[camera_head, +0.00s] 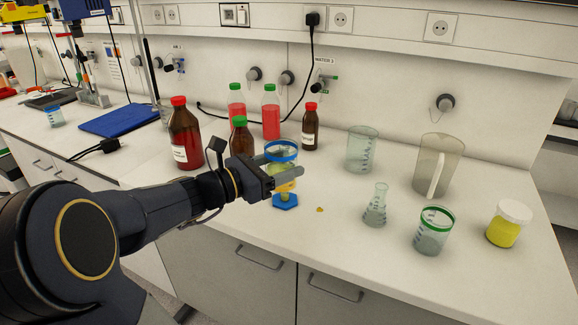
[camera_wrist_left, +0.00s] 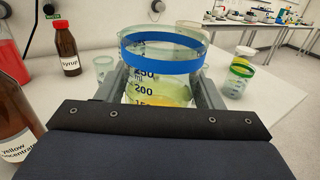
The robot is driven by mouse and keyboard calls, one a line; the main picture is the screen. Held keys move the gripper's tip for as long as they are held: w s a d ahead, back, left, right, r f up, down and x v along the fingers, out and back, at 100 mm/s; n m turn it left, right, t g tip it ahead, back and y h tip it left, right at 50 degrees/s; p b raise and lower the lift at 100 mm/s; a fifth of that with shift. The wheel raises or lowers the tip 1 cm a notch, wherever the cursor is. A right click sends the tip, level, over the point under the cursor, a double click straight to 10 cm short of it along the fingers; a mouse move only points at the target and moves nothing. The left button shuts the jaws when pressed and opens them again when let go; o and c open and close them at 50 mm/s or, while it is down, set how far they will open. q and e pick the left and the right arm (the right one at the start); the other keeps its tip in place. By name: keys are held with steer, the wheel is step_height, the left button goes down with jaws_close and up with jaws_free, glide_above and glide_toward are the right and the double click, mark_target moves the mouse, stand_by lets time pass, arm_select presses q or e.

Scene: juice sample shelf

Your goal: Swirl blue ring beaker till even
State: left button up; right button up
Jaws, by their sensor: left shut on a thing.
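The blue ring beaker (camera_head: 281,155) is a clear glass beaker with a blue band near its rim and measuring marks. In the left wrist view the blue ring beaker (camera_wrist_left: 160,75) stands between my two fingers, with greenish-yellow liquid and a stronger yellow patch low in it. My left gripper (camera_head: 285,178) is shut on it from the left. In the head view the beaker appears above a small blue hexagonal piece (camera_head: 285,201); the gripper hides part of it, so I cannot tell whether they touch. My right gripper is not in view.
A green ring beaker (camera_head: 433,230), a conical flask (camera_head: 376,208), a clear beaker (camera_head: 362,150), a jug (camera_head: 448,165) and a yellow jar (camera_head: 505,226) stand to the right. Brown bottles (camera_head: 185,135) and red-liquid bottles (camera_head: 271,113) stand behind and left. A yellow speck (camera_head: 320,210) lies on the bench.

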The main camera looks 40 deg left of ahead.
mark_target(277, 143)
arm_select(q)
steer(key=shift+s+a+r+p, duration=0.2)
steer(key=shift+r+p, duration=0.2)
steer(key=shift+r, duration=0.2)
step_height(277, 143, up, 4)
steer(key=p, duration=0.3)
steer(key=shift+s+r+p, duration=0.1)
steer(key=shift+r+p, duration=0.1)
steer(key=shift+p, duration=0.2)
steer(key=shift+f, duration=0.1)
